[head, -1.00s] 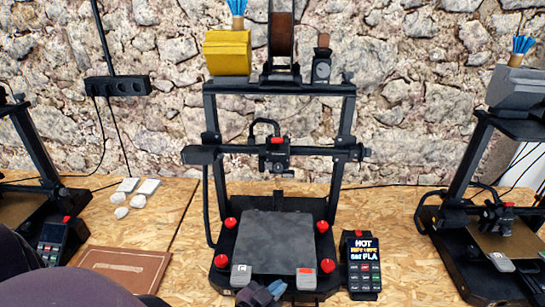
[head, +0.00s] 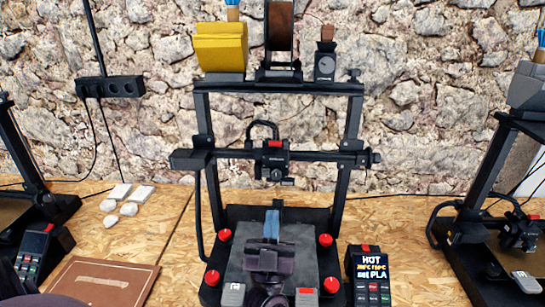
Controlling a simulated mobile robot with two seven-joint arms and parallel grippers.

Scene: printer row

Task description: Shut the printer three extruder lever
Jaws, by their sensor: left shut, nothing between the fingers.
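A black printer (head: 280,88) stands in the middle of the head view; I cannot read a number on it. On its top bar, right of the spool, sits a small black unit with a round dial (head: 325,66), which looks like the extruder. A brown piece (head: 327,33) stands up from it, perhaps its lever; I cannot tell its exact position. My left gripper (head: 272,222), with blue fingertips, is shut and empty. It shows in front of the grey print bed (head: 304,245), well below the top bar. My right gripper is not in view.
A yellow bin (head: 220,48) and a brown spool (head: 280,28) sit on the top bar. The print head (head: 274,160) hangs on the crossbar. A lit control box (head: 370,275) stands at right. Other printers flank both sides. A brown booklet (head: 98,281) lies at left.

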